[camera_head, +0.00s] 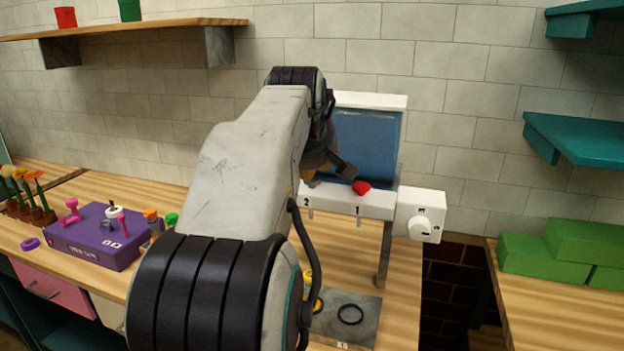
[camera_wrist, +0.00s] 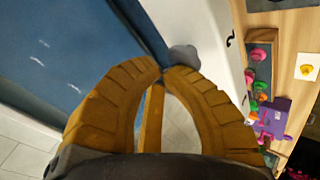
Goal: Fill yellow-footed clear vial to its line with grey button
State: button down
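In the wrist view, my gripper (camera_wrist: 163,74) has its two mustard fingers curved together, the tips meeting with nothing seen between them. The grey button (camera_wrist: 184,57) is just beyond the tips, on the white dispenser bar. I cannot tell whether they touch. In the head view, my arm hides the grey button and most of the gripper (camera_head: 335,168), which is at the bar near the label 2. A yellow part (camera_head: 317,304), probably the vial's foot, shows beside my arm above the grey mat (camera_head: 372,335). The vial's body, line and fill level are hidden.
A blue tank (camera_head: 368,140) stands behind the bar, with a red button (camera_head: 361,187) above label 1. A white dial box (camera_head: 420,226) is at its right. An empty black ring (camera_head: 350,314) lies on the mat. A purple box (camera_head: 98,236) stands left. Green boxes (camera_head: 545,260) are at right.

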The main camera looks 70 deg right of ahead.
jog(key=shift+f+b, duration=0.3)
jog(key=shift+f, duration=0.15)
jog(key=shift+r, duration=0.1)
dwell(0.5)
jog(key=shift+r+p, duration=1)
jog(key=shift+p, duration=0.05)
jog(key=shift+r, duration=0.1)
jog(key=shift+r+p, duration=2.35)
jog(key=shift+r, duration=0.05)
